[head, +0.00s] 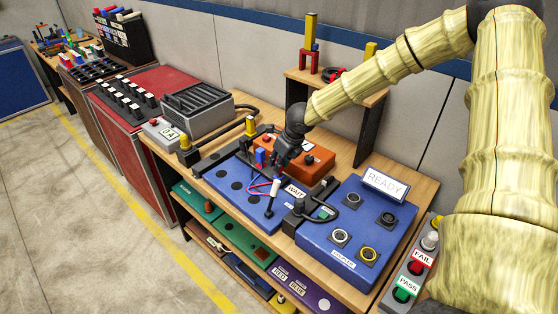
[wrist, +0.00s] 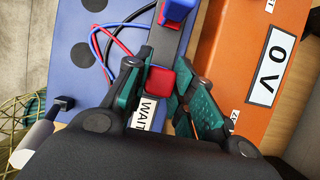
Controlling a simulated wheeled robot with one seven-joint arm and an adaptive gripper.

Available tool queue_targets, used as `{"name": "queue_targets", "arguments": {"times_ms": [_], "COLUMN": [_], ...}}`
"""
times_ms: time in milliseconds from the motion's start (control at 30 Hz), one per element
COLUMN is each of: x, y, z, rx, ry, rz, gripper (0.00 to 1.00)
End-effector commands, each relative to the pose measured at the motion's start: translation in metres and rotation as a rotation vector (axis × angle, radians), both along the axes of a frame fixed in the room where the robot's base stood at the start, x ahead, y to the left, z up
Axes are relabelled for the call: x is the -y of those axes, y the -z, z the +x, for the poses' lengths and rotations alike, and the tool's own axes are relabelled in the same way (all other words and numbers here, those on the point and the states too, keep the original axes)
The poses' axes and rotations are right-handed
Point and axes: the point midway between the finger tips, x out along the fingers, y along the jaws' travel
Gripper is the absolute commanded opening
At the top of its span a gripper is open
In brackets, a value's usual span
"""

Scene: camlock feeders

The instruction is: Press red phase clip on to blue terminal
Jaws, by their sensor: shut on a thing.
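My gripper (wrist: 163,83) has its teal finger pads on either side of a small red block, which I take for the red phase clip (wrist: 160,79). The pads are closed on it. In the head view my gripper (head: 282,158) points down over the blue panel, just right of the blue terminal (head: 261,157). The red clip is hard to make out there, and its underside is hidden.
Red and blue wires (wrist: 106,47) loop beside my fingers over the blue panel (wrist: 66,75). An orange box (wrist: 250,50) marked "0 V" stands close on the right. A WAIT label (head: 295,190) and a blue READY box (head: 338,250) are nearby.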

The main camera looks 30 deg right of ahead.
Motion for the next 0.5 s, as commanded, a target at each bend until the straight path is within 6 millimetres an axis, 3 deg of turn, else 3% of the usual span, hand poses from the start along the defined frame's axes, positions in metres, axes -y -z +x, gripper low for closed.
{"name": "queue_targets", "arguments": {"times_ms": [300,333,433,500], "x": [0.0008,0.0008,0.0007,0.0006], "y": [0.0073,0.0067,0.0064,0.0064], "z": [0.0008,0.0009,0.0008,0.0008], "rx": [0.002,0.002,0.001,0.001], "ry": [0.001,0.001,0.000,0.000], "rz": [-0.001,-0.001,-0.001,-0.001], "gripper": [0.00,0.28,0.46,0.49]}}
